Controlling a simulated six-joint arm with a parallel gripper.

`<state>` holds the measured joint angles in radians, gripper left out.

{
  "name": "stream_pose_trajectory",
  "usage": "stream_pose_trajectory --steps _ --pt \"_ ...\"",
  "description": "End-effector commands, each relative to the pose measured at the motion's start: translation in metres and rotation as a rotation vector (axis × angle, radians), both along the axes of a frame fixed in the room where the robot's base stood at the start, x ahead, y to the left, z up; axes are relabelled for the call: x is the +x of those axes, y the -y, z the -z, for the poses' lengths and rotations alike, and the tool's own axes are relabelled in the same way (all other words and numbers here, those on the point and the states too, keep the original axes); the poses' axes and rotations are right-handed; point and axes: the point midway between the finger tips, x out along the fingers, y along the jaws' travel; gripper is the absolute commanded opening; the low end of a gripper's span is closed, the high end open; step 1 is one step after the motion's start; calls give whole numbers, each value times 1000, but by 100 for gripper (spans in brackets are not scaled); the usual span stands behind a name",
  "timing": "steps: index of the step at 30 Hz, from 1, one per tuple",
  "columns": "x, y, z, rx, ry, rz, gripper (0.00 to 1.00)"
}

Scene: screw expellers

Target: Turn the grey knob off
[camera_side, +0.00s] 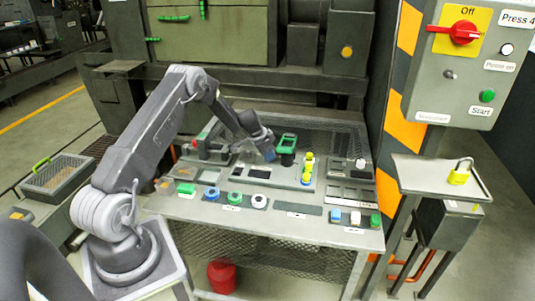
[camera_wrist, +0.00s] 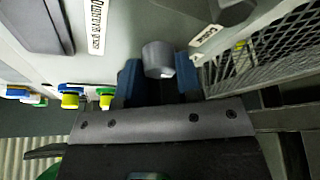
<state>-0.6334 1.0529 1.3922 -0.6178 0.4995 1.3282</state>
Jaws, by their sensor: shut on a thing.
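The grey knob (camera_wrist: 158,56) is a short, round cylinder on the light panel, at the top centre of the wrist view. My gripper (camera_wrist: 158,73) has its two blue fingertips on either side of the knob and is shut on it. In the side view my gripper (camera_side: 269,152) is low over the back middle of the control bench (camera_side: 275,235). There its fingers and wrist hide the knob. I cannot read which way the knob is turned.
A green-framed part (camera_side: 287,143) and a yellow stacked part (camera_side: 308,168) stand just right of my gripper. Several coloured buttons line the bench front. Wire mesh (camera_wrist: 265,55) lies close on the right in the wrist view. A control box with a red switch (camera_side: 464,32) hangs at right.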

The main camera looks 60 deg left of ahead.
Motion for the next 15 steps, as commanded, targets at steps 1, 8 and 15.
stream_pose_trajectory --steps 1,8,15 --pt "0 1 -1 1 0 -27 9" --pt "1 1 0 0 1 -129 9" --pt "0 1 0 0 0 -172 9"
